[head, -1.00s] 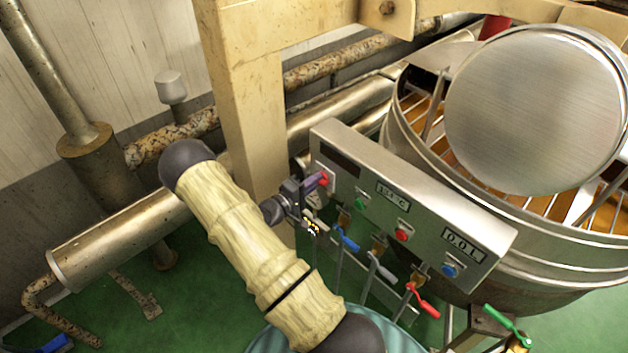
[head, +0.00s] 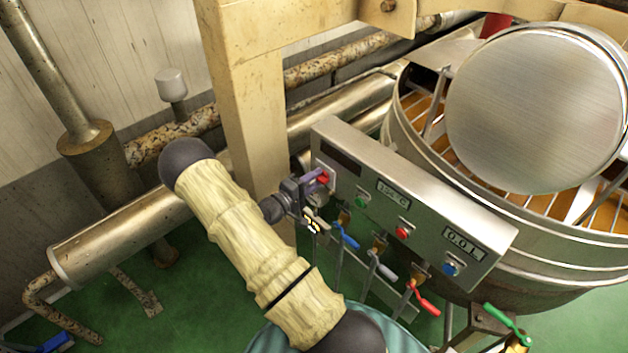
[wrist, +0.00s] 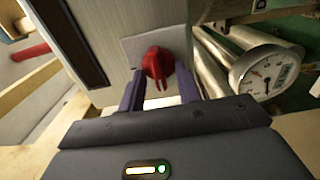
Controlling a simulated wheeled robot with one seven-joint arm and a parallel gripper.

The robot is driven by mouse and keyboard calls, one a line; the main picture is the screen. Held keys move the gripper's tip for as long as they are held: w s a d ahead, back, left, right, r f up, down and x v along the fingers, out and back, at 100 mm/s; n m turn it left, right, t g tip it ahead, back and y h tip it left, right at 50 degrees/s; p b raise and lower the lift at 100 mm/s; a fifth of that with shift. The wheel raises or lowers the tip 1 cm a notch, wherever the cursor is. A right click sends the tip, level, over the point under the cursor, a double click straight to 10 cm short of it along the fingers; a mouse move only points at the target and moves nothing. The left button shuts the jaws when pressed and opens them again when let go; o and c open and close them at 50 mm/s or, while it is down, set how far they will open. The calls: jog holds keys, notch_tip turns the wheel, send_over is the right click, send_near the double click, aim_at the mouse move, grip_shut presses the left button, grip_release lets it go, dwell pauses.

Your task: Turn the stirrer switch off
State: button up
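The stirrer switch appears to be the red rotary knob (wrist: 157,65) on a square plate at the left end of the steel control panel (head: 430,205); no label is readable. The knob also shows in the head view (head: 323,178). My gripper (wrist: 160,82) has its two purple fingers apart, one on each side of the knob. Narrow gaps seem to show between the fingers and the knob, so I see no firm contact. In the head view my gripper (head: 316,184) is right at the knob and partly covers its plate.
A green button (head: 361,200), a red button (head: 402,232) and a blue button (head: 450,269) sit along the panel. Valves with coloured handles are below. The large kettle (head: 440,190) stands behind. A beige post (head: 255,130) is close to my wrist. A dial gauge (wrist: 267,72) is right of the knob.

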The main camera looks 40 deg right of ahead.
jog(key=s+a+b, duration=0.1)
jog(key=a+b, duration=0.1)
jog(key=a, duration=1.5)
jog(key=shift+s+a+b, duration=0.15)
jog(key=shift+b, duration=0.2)
jog(key=w+a+r+m+t+y+p, duration=0.1)
jog(key=w+a+r+t+y+p, duration=0.2)
jog(key=w+a+r+t+y, duration=0.7)
jog(key=s+r+g+y+p, duration=0.1)
jog(key=s+r+g+y, duration=0.2)
jog(key=s, duration=0.8)
jog(key=s+r+g+y+p, duration=0.1)
jog(key=s+r+g+y, duration=0.2)
jog(key=s, duration=0.8)
jog(key=a+g+y, duration=0.1)
jog(key=g+y, duration=0.1)
jog(key=shift+g, duration=0.3)
